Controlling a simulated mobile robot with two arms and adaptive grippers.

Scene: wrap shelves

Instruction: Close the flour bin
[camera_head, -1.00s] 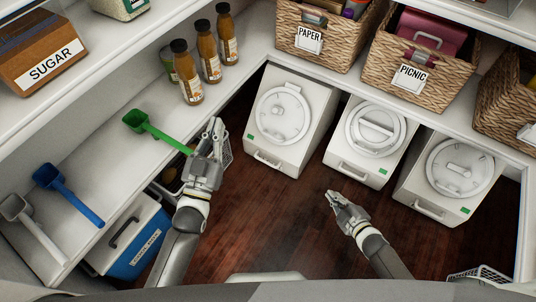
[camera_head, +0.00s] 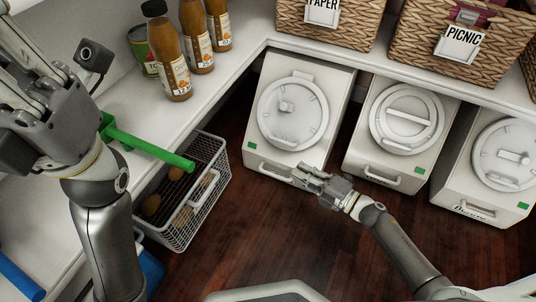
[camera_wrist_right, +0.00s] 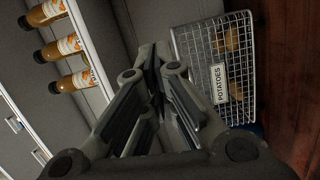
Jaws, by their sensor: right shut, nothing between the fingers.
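Three white bins with round lids stand under the shelf in the head view: a left bin (camera_head: 341,82), a middle bin (camera_head: 365,165) and a right bin (camera_head: 463,186). Their lids look seated. I cannot read which one is the flour bin; a label on the right bin is too blurred. My right gripper (camera_head: 302,175) is shut and empty, at the lower front of the left bin by its handle; I cannot tell whether it touches. It also shows in the right wrist view (camera_wrist_right: 163,75). My left gripper (camera_head: 35,115) is raised at the left, its fingers unclear.
A wire basket of potatoes (camera_head: 183,225) stands on the floor left of the bins. A green scoop (camera_head: 150,147), a can and several bottles (camera_head: 168,60) stand on the left shelf. Wicker baskets (camera_head: 398,50) sit above the bins. Dark wood floor (camera_head: 270,235) is open in front.

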